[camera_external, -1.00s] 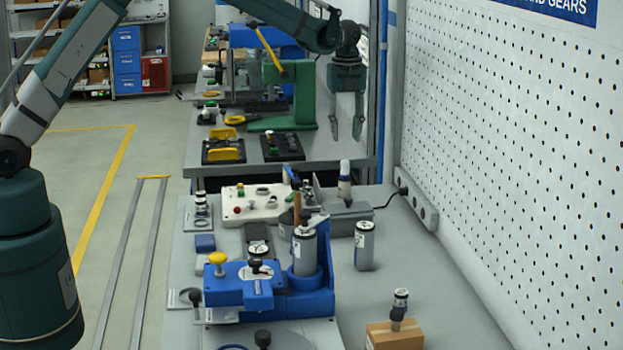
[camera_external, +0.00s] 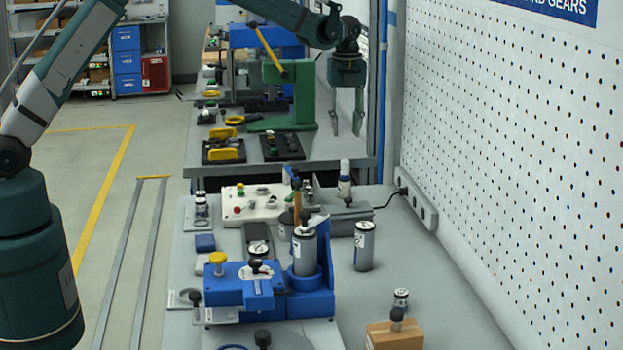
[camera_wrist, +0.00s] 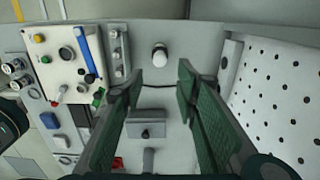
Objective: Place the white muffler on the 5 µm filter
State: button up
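A small upright piece with a white top (camera_external: 345,168), which looks like the white muffler, stands at the back of the near bench. A white rounded piece also shows in the wrist view (camera_wrist: 160,52), ahead of the fingers. My gripper (camera_external: 346,133) is open and empty, above and behind that piece in the outside view; its two green fingers (camera_wrist: 156,88) are apart in the wrist view. A grey labelled cylinder (camera_external: 364,247) stands free on the bench and another (camera_external: 304,252) sits in a blue holder. Their labels are too small to read, so I cannot tell which is the 5 µm filter.
A grey block (camera_external: 349,222) lies in front of the white-topped piece. A white control box (camera_external: 272,214) is to its left and a pegboard wall (camera_external: 510,150) to the right. The bench's right part is mostly clear.

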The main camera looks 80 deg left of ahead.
jog(key=s+d+r+n+t, duration=0.2)
jog(key=s+d+r+n, duration=0.2)
jog(key=s+d+r, duration=0.65)
jog(key=s+d+r+n+t, duration=0.1)
jog(key=s+d+r+n, duration=0.3)
jog(key=s+d+r, duration=0.65)
jog(key=s+d+r+n+t, duration=0.2)
jog(key=s+d+n, duration=0.3)
jog(key=s+d, duration=0.85)
jog(key=s+d+f+n+t, duration=0.1)
jog(key=s+d+f+n, duration=0.1)
jog(key=s, duration=0.5)
jog(key=s+d+f+n+t, duration=0.1)
jog(key=s+d+f+n, duration=0.2)
jog(key=s, duration=0.4)
jog(key=shift+s+d+f, duration=0.2)
jog(key=shift+d+f, duration=0.4)
jog(key=shift+d, duration=0.6)
jog(key=shift+f, duration=0.15)
notch_tip(320, 180, down, 10)
jog(key=b, duration=1)
